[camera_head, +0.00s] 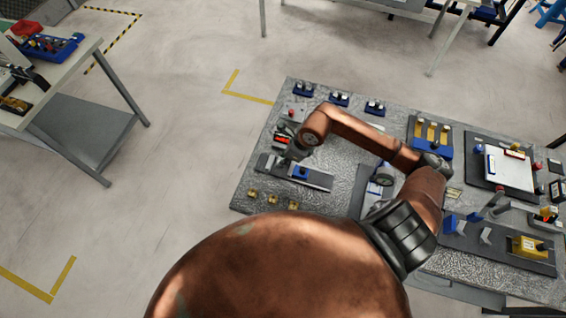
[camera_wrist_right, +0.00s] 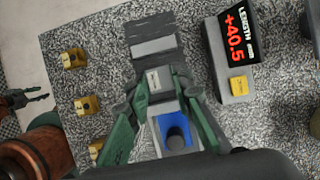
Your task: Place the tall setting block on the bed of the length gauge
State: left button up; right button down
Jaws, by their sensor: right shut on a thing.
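The length gauge lies on the speckled plate, its long grey bed (camera_head: 318,183) running left to right in the head view. Its blue part (camera_head: 302,172) sits on the bed; a blue part with a dark round top (camera_wrist_right: 176,133) shows in the right wrist view. My right gripper (camera_head: 288,155) is low over the gauge's left part. In the wrist view its green fingers are shut on a grey block with a pale label, the tall setting block (camera_wrist_right: 154,82). I cannot tell whether the block touches the bed. Part of what looks like my left gripper (camera_wrist_right: 24,98) shows at the left edge.
The gauge display (camera_wrist_right: 238,45) reads +40.5, with a yellow button (camera_wrist_right: 239,86) below. Three brass blocks (camera_head: 272,200) stand at the near side. Small blue holders (camera_head: 339,99) line the far edge. Other fixtures, including a white-topped panel (camera_head: 508,172), fill the right.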

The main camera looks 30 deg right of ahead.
jog(key=shift+f, duration=1.4)
jog(key=shift+f, duration=0.15)
jog(key=c, duration=1.7)
grip_release()
jog(key=v, duration=1.2)
jog(key=shift+b, duration=0.4)
